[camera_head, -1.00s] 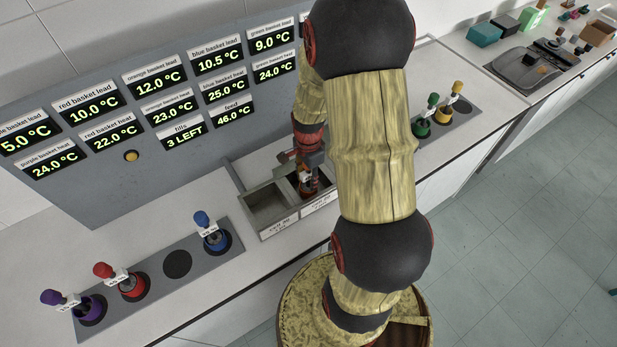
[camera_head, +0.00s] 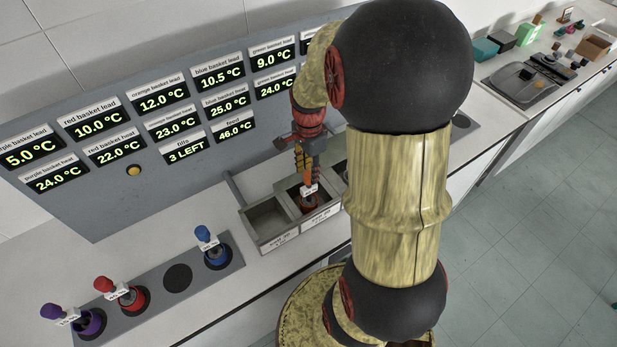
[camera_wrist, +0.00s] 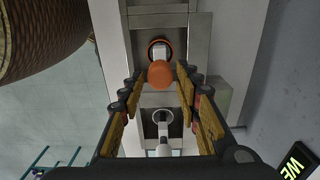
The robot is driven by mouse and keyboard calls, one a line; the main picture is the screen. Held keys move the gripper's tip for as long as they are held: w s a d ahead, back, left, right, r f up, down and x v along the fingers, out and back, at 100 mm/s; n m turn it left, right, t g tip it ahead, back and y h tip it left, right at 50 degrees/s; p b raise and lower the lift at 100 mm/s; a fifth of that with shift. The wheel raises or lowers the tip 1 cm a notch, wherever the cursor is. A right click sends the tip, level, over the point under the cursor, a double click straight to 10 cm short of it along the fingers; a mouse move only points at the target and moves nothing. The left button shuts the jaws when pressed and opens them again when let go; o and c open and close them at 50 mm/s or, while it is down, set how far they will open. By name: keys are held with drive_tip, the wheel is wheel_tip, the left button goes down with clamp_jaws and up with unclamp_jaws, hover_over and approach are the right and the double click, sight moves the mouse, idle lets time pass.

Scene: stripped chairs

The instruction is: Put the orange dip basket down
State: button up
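The orange dip basket (camera_head: 308,201) stands upright in the middle compartment of the sunken tank (camera_head: 270,238), with its orange handle and a white tag showing. In the wrist view its round orange knob (camera_wrist: 161,74) lies between and just beyond the fingertips, with a gap on either side. My gripper (camera_head: 304,165) is right above the basket, pointing down. In the wrist view my gripper (camera_wrist: 160,84) is open, its two fingers apart and holding nothing. The basket's lower part is hidden inside the compartment.
The left tank compartment (camera_head: 267,217) is empty. A holder strip carries purple (camera_head: 88,322), red (camera_head: 132,297) and blue (camera_head: 215,255) baskets, with a bare dark round spot (camera_head: 177,277) between red and blue. A panel of temperature displays (camera_head: 163,98) stands behind.

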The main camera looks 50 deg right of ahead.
drive_tip(key=shift+a+r, duration=0.1)
drive_tip(key=shift+r, duration=0.25)
drive_tip(key=a+r+n+t, duration=0.3)
drive_tip(key=a+r+n, duration=0.7)
drive_tip(key=a+r, duration=0.3)
drive_tip(key=s+a+r+n+t, duration=0.2)
drive_tip(key=s+a+r+n, duration=0.4)
drive_tip(key=a+n, duration=0.3)
drive_tip(key=shift+s+a+r+n+t, duration=0.25)
drive_tip(key=shift+s+n+t, duration=0.05)
drive_tip(key=shift+s+n, duration=0.5)
